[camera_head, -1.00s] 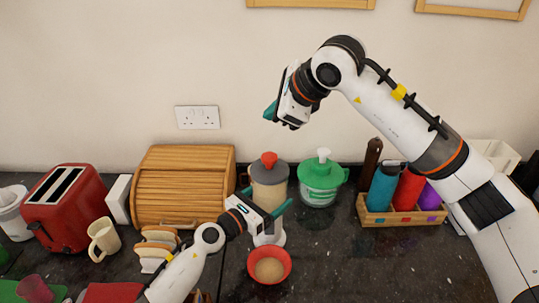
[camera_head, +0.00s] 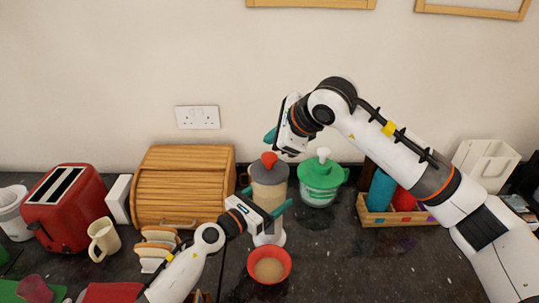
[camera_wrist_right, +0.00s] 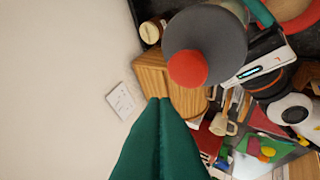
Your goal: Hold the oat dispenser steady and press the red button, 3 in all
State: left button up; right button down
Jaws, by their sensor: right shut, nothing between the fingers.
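The oat dispenser (camera_head: 268,196) stands upright on the dark counter, with a grey lid and a red button (camera_head: 270,159) on top. In the right wrist view the red button (camera_wrist_right: 187,69) sits proud on the grey lid. My left gripper (camera_head: 264,200) has one teal finger on each side of the dispenser's body and seems closed on it. My right gripper (camera_head: 271,136) is shut and empty, just above the red button and apart from it. Its teal fingers (camera_wrist_right: 158,101) show together in the wrist view. A red bowl (camera_head: 287,257) with oats inside stands in front of the dispenser.
A green container (camera_head: 320,185) with a white pump stands right of the dispenser. A wooden bread box (camera_head: 180,187) is at its left. A crate of bottles (camera_head: 397,217) stands further right, partly behind my right arm. The counter right of the bowl is clear.

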aim_at(271, 157)
jog(key=shift+f, duration=0.85)
jog(key=shift+f, duration=0.1)
dwell(1.4)
jog(key=shift+f, duration=0.3)
jog(key=shift+f, duration=1.2)
dwell(1.1)
jog(key=shift+r, duration=1.55)
jog(key=shift+r, duration=2.55)
